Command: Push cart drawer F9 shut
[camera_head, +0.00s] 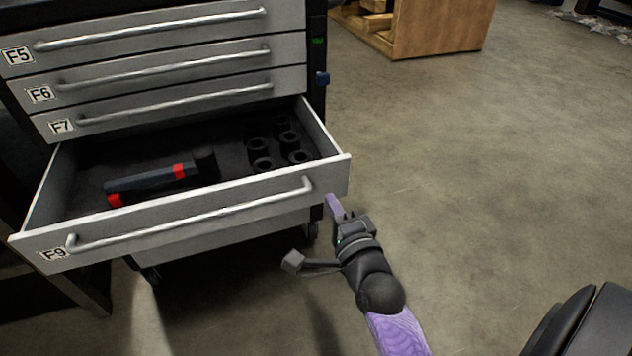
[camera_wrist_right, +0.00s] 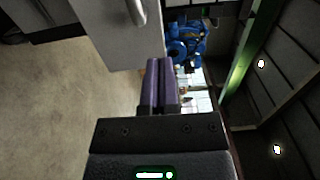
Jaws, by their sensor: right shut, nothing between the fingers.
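Drawer F9 (camera_head: 190,211) of the grey cart stands pulled well out, with its front panel and long bar handle toward me. Inside it lie a red and black tool (camera_head: 155,184) and several black ring-shaped parts (camera_head: 281,150). My right gripper (camera_head: 331,201) is shut and empty, by the right end of the drawer front. In the right wrist view its purple fingers (camera_wrist_right: 160,85) lie together, with the grey drawer panel (camera_wrist_right: 108,32) and handle just ahead. I cannot tell whether the fingertips touch the panel. My left gripper is not in view.
Drawers F5 (camera_head: 140,32), F6 (camera_head: 165,78) and F7 (camera_head: 180,106) above are closed. A wooden crate (camera_head: 437,28) stands at the back. The concrete floor (camera_head: 480,160) right of the cart is clear. A blue machine (camera_wrist_right: 185,43) shows in the right wrist view.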

